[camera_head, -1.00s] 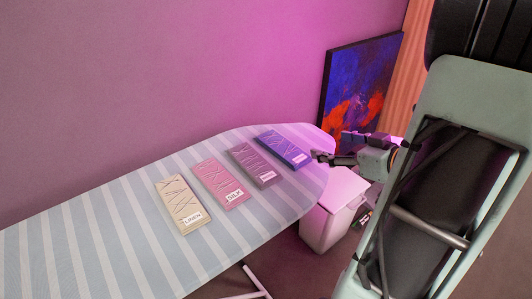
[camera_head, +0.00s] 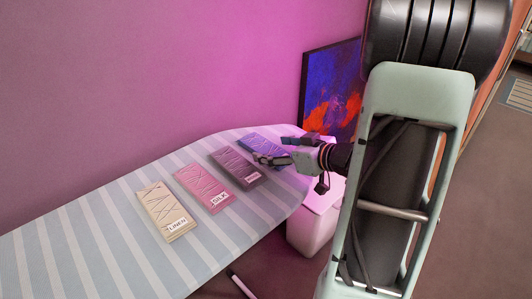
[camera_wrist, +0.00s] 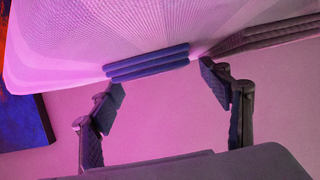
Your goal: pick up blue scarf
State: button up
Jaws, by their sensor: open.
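The blue scarf (camera_head: 258,143) is folded flat and lies on the ironing board near its far right end. In the wrist view its layered blue edge (camera_wrist: 148,62) shows between and just beyond my fingertips. My gripper (camera_head: 271,149) is open at the scarf's right end. In the head view its fingers partly cover the scarf. In the wrist view the jaws (camera_wrist: 163,83) are spread apart with nothing between them. I cannot tell if a finger touches the scarf.
A mauve folded scarf (camera_head: 237,167) lies just left of the blue one, then a pink one labelled SILK (camera_head: 203,187) and a cream one labelled LINEN (camera_head: 166,210). A pale bin (camera_head: 312,222) stands below the board (camera_head: 90,245). A painting (camera_head: 325,90) is behind.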

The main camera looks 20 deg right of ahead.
jog(key=shift+x, duration=0.85)
jog(key=shift+c, duration=0.4)
jog(key=c, duration=1.2)
jog(key=shift+o, duration=0.2)
jog(key=shift+r, duration=0.1)
